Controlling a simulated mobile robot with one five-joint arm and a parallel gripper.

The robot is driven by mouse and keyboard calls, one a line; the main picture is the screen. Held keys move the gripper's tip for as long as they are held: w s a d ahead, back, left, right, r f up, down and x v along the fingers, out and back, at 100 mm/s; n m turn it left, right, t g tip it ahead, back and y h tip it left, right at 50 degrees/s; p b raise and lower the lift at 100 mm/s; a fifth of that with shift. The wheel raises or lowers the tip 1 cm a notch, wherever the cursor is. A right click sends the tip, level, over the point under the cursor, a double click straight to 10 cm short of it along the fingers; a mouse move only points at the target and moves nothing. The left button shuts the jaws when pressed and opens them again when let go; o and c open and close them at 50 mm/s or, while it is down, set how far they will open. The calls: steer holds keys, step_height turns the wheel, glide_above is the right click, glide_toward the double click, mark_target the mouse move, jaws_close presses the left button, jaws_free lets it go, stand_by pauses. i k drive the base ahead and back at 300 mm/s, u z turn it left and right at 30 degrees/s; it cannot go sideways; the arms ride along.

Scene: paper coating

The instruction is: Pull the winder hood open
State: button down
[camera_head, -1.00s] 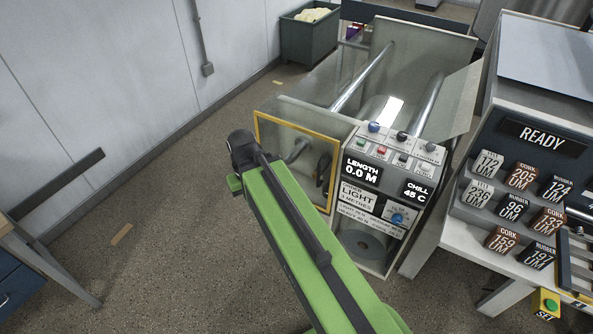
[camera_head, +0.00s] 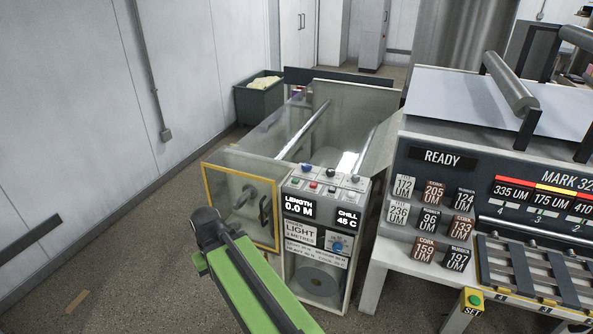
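The winder hood (camera_head: 228,166) is a clear box-like cover with a yellow-edged front frame, left of the control panel. Its yellow-framed front face looks shut, standing upright beside the panel. A dark upright handle (camera_head: 265,212) shows at the right part of this face. A pale round fitting shows through the clear face. My green arm reaches up from the bottom, its dark end joint in front of the hood's lower left corner. My gripper's fingers do not show; they may be hidden behind the arm. I see no contact with the hood.
The control panel (camera_head: 320,212) reads LENGTH 0.0 M and CHILL 45 C, with a roll below. A coating machine (camera_head: 432,157) reading READY stands on the right. A green bin (camera_head: 260,108) stands behind by the wall.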

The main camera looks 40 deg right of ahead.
mark_target(203, 164)
steer(key=u, duration=0.25)
steer(key=i, duration=1.2)
steer(key=z, duration=0.25)
